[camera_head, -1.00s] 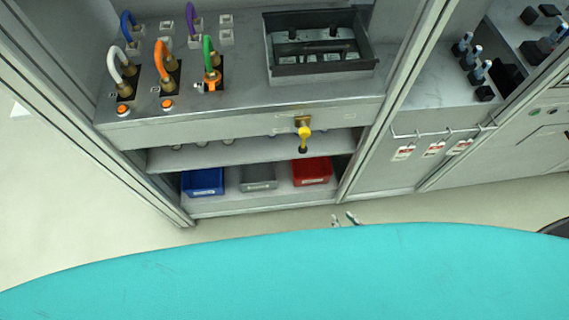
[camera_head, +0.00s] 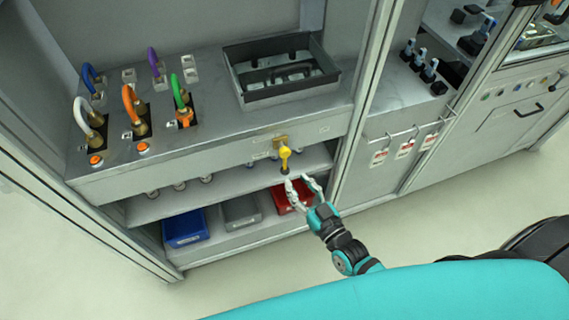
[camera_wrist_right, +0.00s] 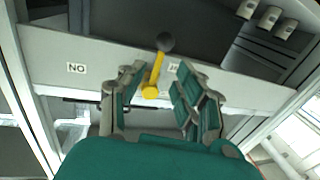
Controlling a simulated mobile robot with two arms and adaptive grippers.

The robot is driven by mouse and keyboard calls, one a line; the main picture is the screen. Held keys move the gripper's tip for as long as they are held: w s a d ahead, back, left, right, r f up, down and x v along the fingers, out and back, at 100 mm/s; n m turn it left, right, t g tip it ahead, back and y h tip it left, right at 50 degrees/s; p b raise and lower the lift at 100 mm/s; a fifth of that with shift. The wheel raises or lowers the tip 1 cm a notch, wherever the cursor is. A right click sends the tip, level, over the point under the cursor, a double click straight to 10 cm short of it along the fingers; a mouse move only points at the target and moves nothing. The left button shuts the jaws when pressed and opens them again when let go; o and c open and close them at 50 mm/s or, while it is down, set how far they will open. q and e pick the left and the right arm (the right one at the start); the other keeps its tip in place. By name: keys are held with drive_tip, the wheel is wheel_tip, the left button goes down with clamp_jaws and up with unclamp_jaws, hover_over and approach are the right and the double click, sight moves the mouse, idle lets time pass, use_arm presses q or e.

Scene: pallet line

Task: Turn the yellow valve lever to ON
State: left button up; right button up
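The yellow valve lever (camera_head: 285,157) hangs down from a brass fitting on the front face of the workbench and ends in a dark knob. In the right wrist view the lever (camera_wrist_right: 154,80) shows between the two fingers, with its dark knob (camera_wrist_right: 165,42) beyond them. My right gripper (camera_head: 298,179) is open, just below and in front of the lever in the head view. Its fingers (camera_wrist_right: 157,76) are apart, and no grip shows. A label reading ON upside down (camera_wrist_right: 76,68) is left of the lever there; another label is partly hidden by a finger. My left gripper is not in view.
Below the lever, a shelf holds a blue bin (camera_head: 185,228), a grey bin (camera_head: 241,211) and a red bin (camera_head: 279,201). A dark open tray (camera_head: 290,92) and several coloured hoses stand on the bench above. A frame post (camera_head: 366,110) rises to the right.

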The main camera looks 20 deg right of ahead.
sight(286, 168)
drive_tip(key=x, duration=0.7)
drive_tip(key=shift+w, duration=0.3)
clamp_jaws()
drive_tip(key=shift+f, duration=0.15)
